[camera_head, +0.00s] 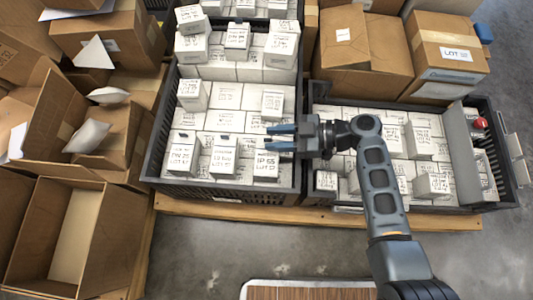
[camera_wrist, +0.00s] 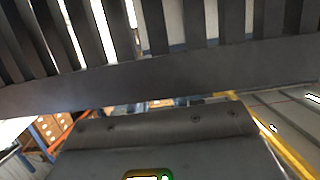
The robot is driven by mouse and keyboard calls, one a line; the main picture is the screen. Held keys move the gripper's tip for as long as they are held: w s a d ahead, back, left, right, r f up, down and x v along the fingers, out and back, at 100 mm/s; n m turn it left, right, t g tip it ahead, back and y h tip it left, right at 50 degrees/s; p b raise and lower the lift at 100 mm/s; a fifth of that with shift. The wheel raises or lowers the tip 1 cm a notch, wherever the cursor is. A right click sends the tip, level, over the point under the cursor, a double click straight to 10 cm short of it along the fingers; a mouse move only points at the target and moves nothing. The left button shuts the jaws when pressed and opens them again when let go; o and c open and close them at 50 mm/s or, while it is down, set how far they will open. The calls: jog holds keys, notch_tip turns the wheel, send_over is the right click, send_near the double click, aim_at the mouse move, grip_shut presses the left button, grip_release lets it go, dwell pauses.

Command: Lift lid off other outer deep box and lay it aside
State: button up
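My gripper (camera_head: 281,137) reaches left over the right edge of the left dark crate (camera_head: 228,192). Its two blue fingers are apart, with nothing clear between them. Many white labelled boxes fill this crate. Some stand taller than the rest, among them a front left box (camera_head: 181,157), a front middle box (camera_head: 223,158) and a front right box (camera_head: 266,166) just below the fingers. I cannot tell which is the outer deep box or see a separate lid. The wrist view shows dark slats (camera_wrist: 195,30) and a grey body, with no box.
A right dark crate (camera_head: 463,206) holds more white boxes, a grey upright panel (camera_head: 462,150) and a small red object (camera_head: 480,123). Closed cartons (camera_head: 450,47) stand behind it. Open cartons (camera_head: 60,235) crowd the left. Bare floor (camera_head: 200,250) lies in front of the pallet.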

jog(key=shift+a+f, duration=0.15)
jog(key=shift+a, duration=0.25)
grip_shut()
